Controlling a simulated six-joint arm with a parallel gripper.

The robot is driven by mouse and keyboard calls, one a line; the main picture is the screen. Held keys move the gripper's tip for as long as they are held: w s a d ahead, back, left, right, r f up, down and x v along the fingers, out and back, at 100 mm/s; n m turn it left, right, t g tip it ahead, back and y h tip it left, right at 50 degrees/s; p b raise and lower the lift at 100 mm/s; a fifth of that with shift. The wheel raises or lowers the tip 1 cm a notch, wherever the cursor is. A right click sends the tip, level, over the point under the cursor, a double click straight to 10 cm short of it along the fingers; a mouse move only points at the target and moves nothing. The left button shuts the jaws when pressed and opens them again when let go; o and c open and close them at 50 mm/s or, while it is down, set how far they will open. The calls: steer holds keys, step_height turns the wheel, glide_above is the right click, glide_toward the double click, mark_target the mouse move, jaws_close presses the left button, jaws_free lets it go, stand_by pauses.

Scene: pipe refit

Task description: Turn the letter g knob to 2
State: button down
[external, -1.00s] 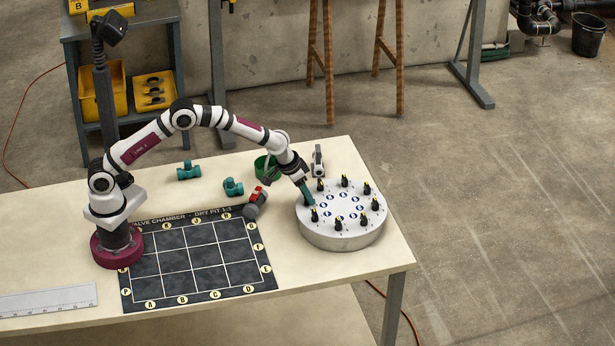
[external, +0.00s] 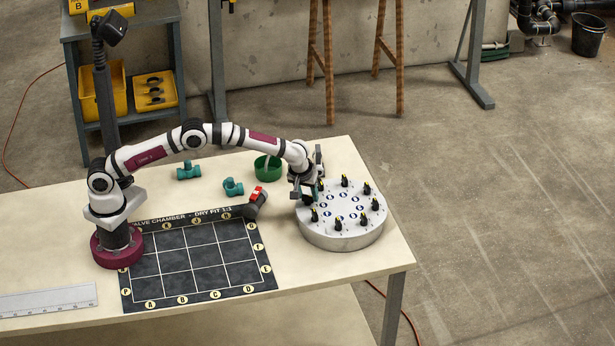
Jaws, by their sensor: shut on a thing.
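A round grey-white dial panel (external: 342,240) stands on the right part of the table. Several black knobs with yellow marks ring its top, such as the front knob (external: 338,225) and the back knob (external: 345,181). Blue and white round labels sit inside the ring, too small to read, so I cannot tell which knob is letter g. My gripper (external: 306,199) points down at the panel's left edge and is shut on the knob there. That knob is mostly hidden by the jaws, and its pointer setting cannot be seen.
Left of the panel are a grey valve with a red handle (external: 257,199), a green bowl (external: 267,172) and teal pipe fittings (external: 188,171). A dark gridded mat (external: 197,262) and a ruler (external: 48,300) lie farther left. The table's front right is clear.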

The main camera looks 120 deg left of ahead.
steer(key=shift+n, duration=0.4)
steer(key=shift+c, duration=1.9)
jaws_free()
steer(key=v, duration=1.5)
steer(key=shift+w+r, duration=0.3)
steer(key=shift+r, duration=0.1)
